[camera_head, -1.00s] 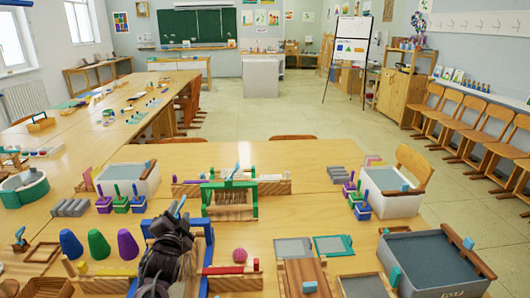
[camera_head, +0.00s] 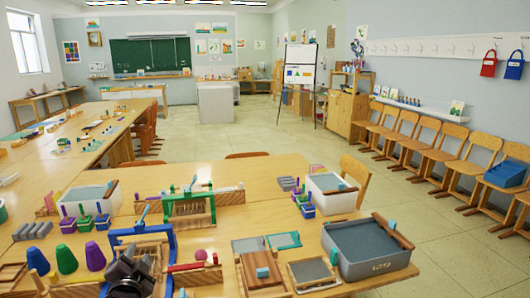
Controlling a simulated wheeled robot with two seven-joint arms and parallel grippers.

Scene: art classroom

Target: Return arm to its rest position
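My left gripper (camera_head: 128,272) shows at the bottom left as a dark shape over the near table (camera_head: 270,180). It is in front of the blue frame (camera_head: 172,245), and whether its fingers are open or shut cannot be made out. No held object can be seen at it. My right gripper is not in view.
Purple, green and blue cones (camera_head: 66,260) stand left of the gripper. A green frame (camera_head: 190,208), a pink ball (camera_head: 200,255) and a grey bin (camera_head: 368,250) are on the table. Chairs (camera_head: 440,160) line the right wall. The floor (camera_head: 260,130) beyond is open.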

